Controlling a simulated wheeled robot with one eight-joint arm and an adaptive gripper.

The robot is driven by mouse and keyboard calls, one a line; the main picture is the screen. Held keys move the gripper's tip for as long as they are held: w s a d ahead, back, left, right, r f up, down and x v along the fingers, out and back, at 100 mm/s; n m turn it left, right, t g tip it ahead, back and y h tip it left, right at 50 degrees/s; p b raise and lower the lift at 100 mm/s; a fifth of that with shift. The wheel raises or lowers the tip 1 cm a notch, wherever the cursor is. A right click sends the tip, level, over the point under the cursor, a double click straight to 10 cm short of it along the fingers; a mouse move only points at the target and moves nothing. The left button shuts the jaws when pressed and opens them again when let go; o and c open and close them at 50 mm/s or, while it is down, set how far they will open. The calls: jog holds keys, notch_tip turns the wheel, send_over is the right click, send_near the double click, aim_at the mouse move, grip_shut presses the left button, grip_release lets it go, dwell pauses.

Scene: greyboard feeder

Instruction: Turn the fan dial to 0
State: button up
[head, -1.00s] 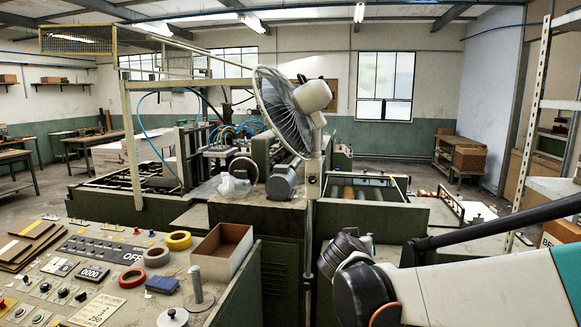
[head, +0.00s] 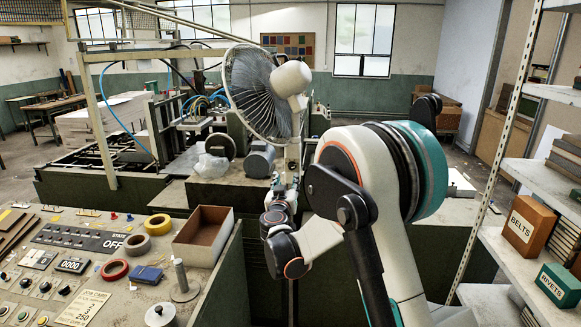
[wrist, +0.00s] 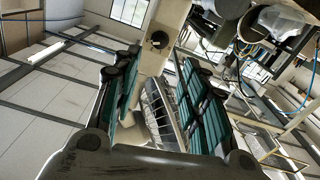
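The fan (head: 262,92) stands on a post (head: 293,158) in the head view, its round wire cage facing left and its pale motor housing (head: 291,78) on the right. My gripper (head: 288,182) is at the post, below the housing, small and partly overlapped by my arm. In the wrist view my gripper (wrist: 160,92) is open, with teal-padded fingers apart. A beige fan part with a dark round spot (wrist: 158,40) lies beyond the fingertips; I cannot tell whether this is the dial. The wire cage (wrist: 160,110) shows between the fingers. No dial marking is readable.
A control panel (head: 48,268) with an open box (head: 203,237), tape rolls and a blue block (head: 146,274) is at left. A shelf rack (head: 535,165) with boxes labelled BELTS (head: 529,224) and RIVETS (head: 558,286) stands close at right. Machinery (head: 110,150) fills the left background.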

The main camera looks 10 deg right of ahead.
aim_at(291, 167)
jog(key=p+x, duration=0.1)
jog(key=x, duration=1.1)
jog(key=shift+w+f, duration=0.1)
jog(key=shift+c, duration=0.4)
grip_shut()
